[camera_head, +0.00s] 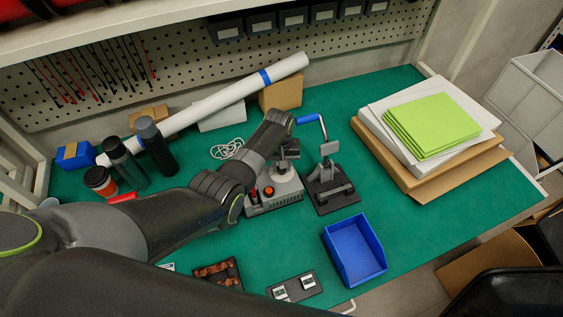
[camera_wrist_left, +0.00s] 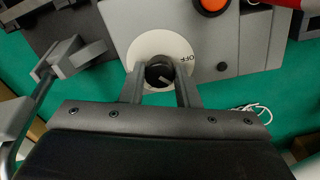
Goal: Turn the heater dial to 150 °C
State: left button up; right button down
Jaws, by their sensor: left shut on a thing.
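The heater is a grey box (camera_head: 286,197) on the green bench in the head view; its grey face (camera_wrist_left: 225,40) fills the top of the left wrist view. On it is a white dial disc (camera_wrist_left: 143,46) with "OFF" printed at its right side. The black dial knob (camera_wrist_left: 158,70) carries a pale pointer line; I cannot read any temperature mark. My left gripper (camera_wrist_left: 160,80) is shut on the knob, one finger on each side. My right gripper is not in view.
An orange-red button (camera_wrist_left: 211,3) sits near the dial. A dark press with a crank (camera_head: 330,185) stands right beside the heater. A blue bin (camera_head: 354,250) lies in front, bottles (camera_head: 155,145) to the left, and stacked green sheets (camera_head: 430,125) to the right.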

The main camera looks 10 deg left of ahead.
pick_arm(q)
jog(key=shift+m, duration=1.1)
jog(key=o, duration=1)
jog(key=shift+c, duration=0.2)
jog(key=shift+r, duration=0.15)
notch_tip(320, 180, up, 17)
jog(key=shift+a, duration=0.3)
